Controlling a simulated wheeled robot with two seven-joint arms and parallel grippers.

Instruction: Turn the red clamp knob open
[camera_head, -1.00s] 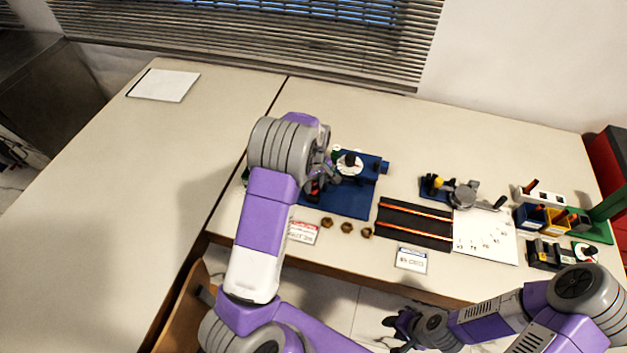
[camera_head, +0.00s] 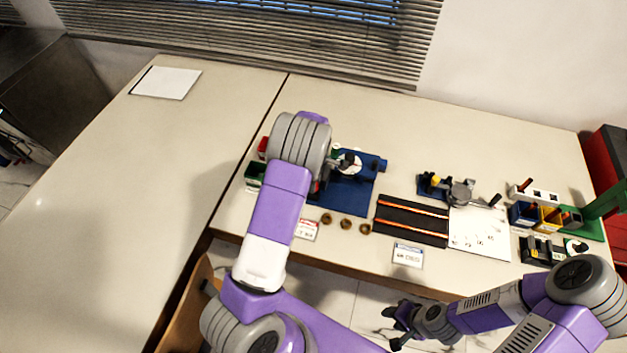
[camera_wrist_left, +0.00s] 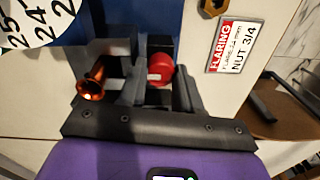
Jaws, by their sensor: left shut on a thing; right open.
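The red clamp knob (camera_wrist_left: 160,68) shows in the left wrist view between the two dark fingers of my left gripper (camera_wrist_left: 158,82), which is shut on it. Just left of the fingers a copper tube (camera_wrist_left: 92,82) with a flared end points toward the camera. The blue fixture base (camera_head: 352,198) with a white dial (camera_head: 348,164) stands on the table in the head view. There my left wrist and forearm cover most of the left gripper and the knob. My right gripper (camera_head: 393,326) is open and empty, low in front of the table edge.
Brass nuts (camera_head: 346,224) and a label card (camera_head: 307,230) lie in front of the fixture. A black rack with orange rods (camera_head: 412,220) stands to the right. Green (camera_head: 255,173) and red bins sit left of my wrist. The left table is mostly clear.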

